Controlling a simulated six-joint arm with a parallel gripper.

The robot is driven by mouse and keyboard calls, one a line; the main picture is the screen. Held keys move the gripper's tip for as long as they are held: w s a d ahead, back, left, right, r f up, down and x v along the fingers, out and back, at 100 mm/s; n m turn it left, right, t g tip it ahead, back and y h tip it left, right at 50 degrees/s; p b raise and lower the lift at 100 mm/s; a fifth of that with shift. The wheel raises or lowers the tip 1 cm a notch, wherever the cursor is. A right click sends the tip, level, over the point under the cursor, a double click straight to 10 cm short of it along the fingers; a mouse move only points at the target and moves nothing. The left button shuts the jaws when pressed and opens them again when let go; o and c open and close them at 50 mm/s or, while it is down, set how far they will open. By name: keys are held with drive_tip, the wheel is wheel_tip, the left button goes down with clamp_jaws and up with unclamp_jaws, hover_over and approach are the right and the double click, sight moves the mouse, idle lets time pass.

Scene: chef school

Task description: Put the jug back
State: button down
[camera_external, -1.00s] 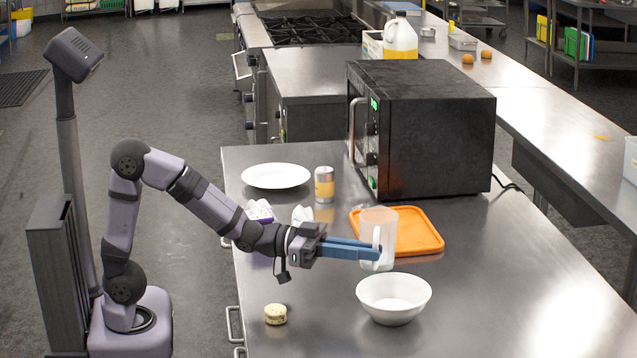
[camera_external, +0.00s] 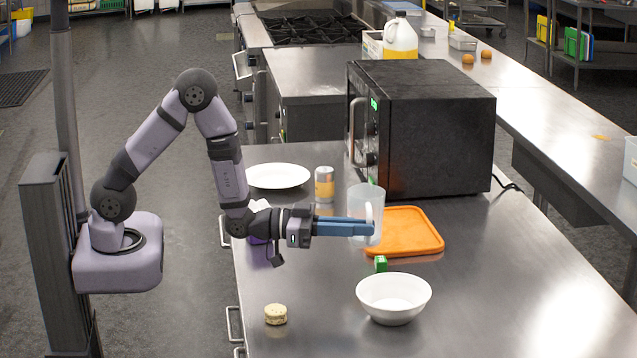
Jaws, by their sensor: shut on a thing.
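The clear, pale jug (camera_external: 356,197) is upright just in front of the left edge of the orange tray (camera_external: 425,232) as seen in the picture. Its handle (camera_external: 369,216) faces the camera. My gripper (camera_external: 370,229) has long blue fingers and reaches in from the left, shut on the jug around its handle side. The fingers cover part of the jug's lower body. I cannot tell for sure whether its base touches the table or is a little above it.
A tin (camera_external: 324,185), a white plate (camera_external: 278,176) and the black microwave (camera_external: 430,130) stand farther back. A round biscuit-like item (camera_external: 275,314) is near the front. The right of the table (camera_external: 530,290) is clear.

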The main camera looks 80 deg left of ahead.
drive_tip(key=s+a+r+n+y+p, duration=0.1)
drive_tip(key=a+p, duration=0.2)
drive_tip(key=s+a+r+n+y+p, duration=0.1)
drive_tip(key=s+a+y+p, duration=0.1)
drive_tip(key=a+p, duration=0.1)
drive_tip(key=s+a+r+n+y+p, duration=0.1)
drive_tip(key=a+r+y+p, duration=0.1)
drive_tip(key=a+p, duration=0.1)
drive_tip(key=shift+s+a+r+t+p, duration=0.1)
drive_tip(key=shift+s+a+t+p, duration=0.25)
drive_tip(key=shift+a, duration=0.3)
drive_tip(key=m+g+h+b, duration=0.3)
drive_tip(key=m+h+b, duration=0.35)
drive_tip(key=h, duration=0.35)
approach(352, 190)
drive_tip(key=s+d+f, duration=0.2)
drive_tip(key=s+d, duration=0.3)
wheel_tip(352, 190, down, 6)
drive_tip(key=shift+d+f, duration=0.2)
drive_tip(key=shift+f, duration=0.05)
drive_tip(key=shift+s+n+t, duration=0.1)
drive_tip(key=shift+n+t, duration=0.15)
drive_tip(key=shift+f+p, duration=0.4)
drive_tip(key=shift+f, duration=1.45)
drive_tip(key=shift+f, duration=0.15)
